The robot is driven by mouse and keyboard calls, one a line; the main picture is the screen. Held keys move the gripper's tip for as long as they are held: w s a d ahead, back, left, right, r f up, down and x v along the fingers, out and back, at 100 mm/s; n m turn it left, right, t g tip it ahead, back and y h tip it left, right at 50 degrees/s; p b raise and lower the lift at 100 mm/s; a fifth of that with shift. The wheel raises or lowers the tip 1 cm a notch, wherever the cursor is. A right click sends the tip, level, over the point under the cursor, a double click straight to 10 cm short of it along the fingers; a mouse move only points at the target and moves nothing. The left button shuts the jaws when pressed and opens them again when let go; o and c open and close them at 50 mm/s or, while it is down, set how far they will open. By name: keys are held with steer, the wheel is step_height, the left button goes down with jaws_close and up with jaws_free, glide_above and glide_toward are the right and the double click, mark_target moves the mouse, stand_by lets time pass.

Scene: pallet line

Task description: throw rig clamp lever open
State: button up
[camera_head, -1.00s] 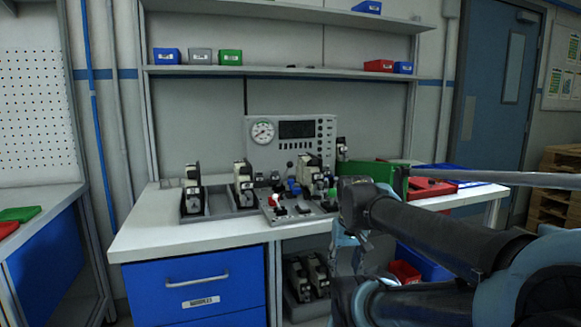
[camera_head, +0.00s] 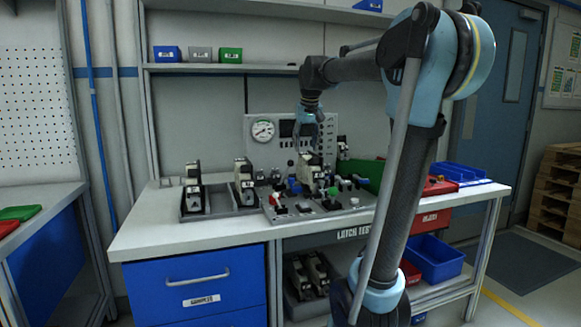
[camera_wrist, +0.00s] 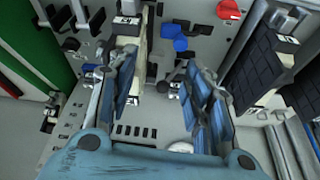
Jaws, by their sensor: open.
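The test rig (camera_head: 300,207) stands on the bench with small levers, knobs and a grey gauge panel (camera_head: 285,125) behind it. A dark and cream latch unit (camera_head: 310,172) sits upright on it. A blue-ended handle (camera_head: 295,186) shows beside the unit; in the wrist view a blue knob (camera_wrist: 180,43) lies just beyond my fingers. I cannot tell for sure which handle is the clamp lever. My gripper (camera_head: 307,118) is open and empty, pointing down above the rig, in front of the panel. In the wrist view its fingers (camera_wrist: 160,75) are spread, apart from the blue knob.
A grey tray (camera_head: 220,212) with upright latch units stands left of the rig. A green bin wall (camera_head: 362,172), a red tray (camera_head: 438,186) and a blue bin (camera_head: 458,172) are to the right. A shelf (camera_head: 270,70) runs above. The bench's front left is clear.

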glide_toward(291, 162)
steer(key=x, duration=0.7)
steer(key=w+x, duration=0.1)
steer(key=x, duration=0.3)
steer(key=shift+r, duration=0.1)
stand_by(0.3)
steer(key=shift+a, duration=0.1)
steer(key=c, duration=0.9)
steer(key=shift+t, duration=0.3)
jaws_close()
